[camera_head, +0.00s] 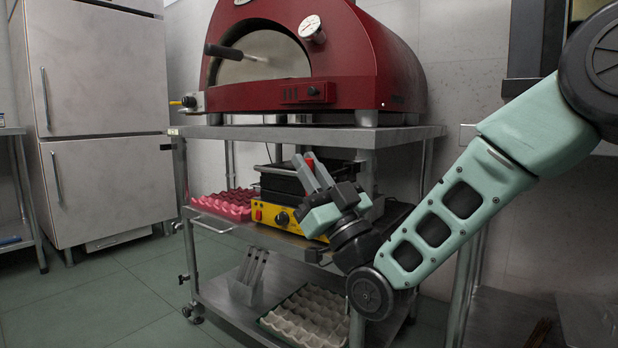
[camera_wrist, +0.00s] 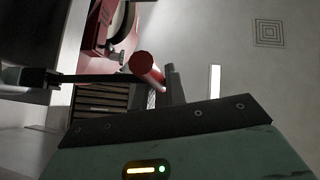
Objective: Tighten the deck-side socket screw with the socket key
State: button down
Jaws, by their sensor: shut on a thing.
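My gripper (camera_head: 306,164) is in front of the stand, at the height just below its top deck, with its grey fingers pointing up and to the left. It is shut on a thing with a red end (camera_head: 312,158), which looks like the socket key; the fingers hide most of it. In the wrist view the key's red round grip (camera_wrist: 147,66) shows beside a grey finger, with a dark bar running left from it. I cannot make out the socket screw for certain. A small fitting with a yellow end (camera_head: 188,101) is at the oven's left front corner.
A red domed oven (camera_head: 345,60) stands on the steel deck (camera_head: 270,133). Below it are a yellow-based grill (camera_head: 275,215), a pink egg tray (camera_head: 222,204) and a pale egg tray (camera_head: 308,312). A fridge (camera_head: 100,110) stands left. The floor at front left is clear.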

jog(key=shift+f+m+t+b, duration=0.1)
jog(key=shift+m+t+b, duration=0.25)
jog(key=shift+b, duration=0.6)
